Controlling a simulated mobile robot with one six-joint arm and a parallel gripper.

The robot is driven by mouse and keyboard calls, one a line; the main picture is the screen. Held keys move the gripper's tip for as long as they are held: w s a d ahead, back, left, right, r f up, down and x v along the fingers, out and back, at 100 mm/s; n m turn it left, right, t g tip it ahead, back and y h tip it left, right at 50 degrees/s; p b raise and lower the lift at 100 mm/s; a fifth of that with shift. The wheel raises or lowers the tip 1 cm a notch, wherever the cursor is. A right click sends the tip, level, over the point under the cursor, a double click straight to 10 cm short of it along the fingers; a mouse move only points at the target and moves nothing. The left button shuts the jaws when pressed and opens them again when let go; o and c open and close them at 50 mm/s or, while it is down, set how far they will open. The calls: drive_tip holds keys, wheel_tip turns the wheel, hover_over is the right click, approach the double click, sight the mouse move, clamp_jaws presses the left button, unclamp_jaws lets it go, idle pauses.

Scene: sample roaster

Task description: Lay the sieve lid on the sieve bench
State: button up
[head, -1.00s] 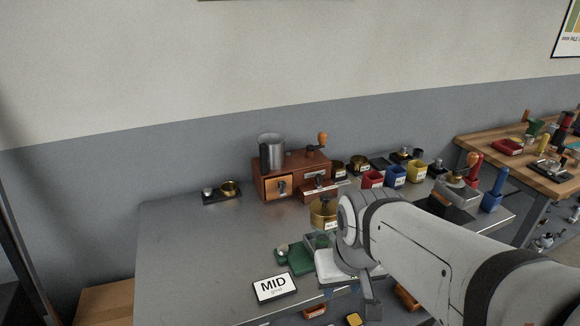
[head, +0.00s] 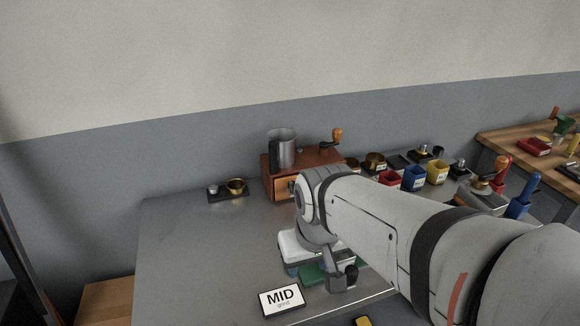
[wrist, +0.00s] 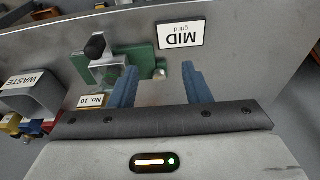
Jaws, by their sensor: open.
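My gripper (wrist: 158,78) is open, its two blue fingers apart with nothing gripped between them. In the wrist view the fingers are over the grey table beside a green base (wrist: 160,53). This base carries a grey metal fixture with a black knob and has a small cream knob at its edge. The green base also shows in the head view (head: 313,273), partly behind my gripper. A "No. 10" label (wrist: 91,101) is beside the fixture. I cannot tell for sure which thing is the sieve lid or the sieve bench; my arm covers part of the table.
A "MID grind" sign (head: 282,299) stands near the front edge. A grey "WASTE" bin (wrist: 40,92) is at the wrist view's left. A wooden drawer box (head: 283,180) and a dark tray with a brass cup (head: 234,187) are at the back. The table's left side is clear.

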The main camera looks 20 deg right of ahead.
drive_tip(key=o, duration=0.5)
drive_tip(key=shift+n+g, duration=0.5)
drive_tip(key=shift+n, duration=0.4)
drive_tip(key=w+d+r+p, duration=0.2)
drive_tip(key=w+r+p, duration=0.1)
drive_tip(key=w+d+r+p, duration=0.1)
drive_tip(key=w+r+p, duration=0.1)
drive_tip(key=shift+r, duration=0.25)
drive_tip(key=shift+c, duration=0.2)
drive_tip(key=o, duration=0.6)
drive_tip(key=w+d+r+n+p, duration=0.1)
drive_tip(key=w+d, duration=0.1)
drive_tip(key=w+d+r+n+g+p, duration=0.1)
drive_tip(key=w+d+p, duration=0.1)
drive_tip(key=d, duration=0.1)
drive_tip(key=w+d+r+p, duration=0.1)
drive_tip(key=w+d+p, duration=0.1)
drive_tip(key=d, duration=0.1)
drive_tip(key=shift+w+r+n, duration=0.1)
drive_tip(key=shift+w+n, duration=0.15)
drive_tip(key=shift+n, duration=0.15)
drive_tip(key=shift+w+d+f, duration=0.1)
drive_tip(key=shift+d+f, duration=0.1)
drive_tip(key=shift+f, duration=0.15)
drive_tip(key=shift+w+f+p, duration=0.1)
drive_tip(key=shift+f+p, duration=0.6)
drive_tip(key=shift+f, duration=2.9)
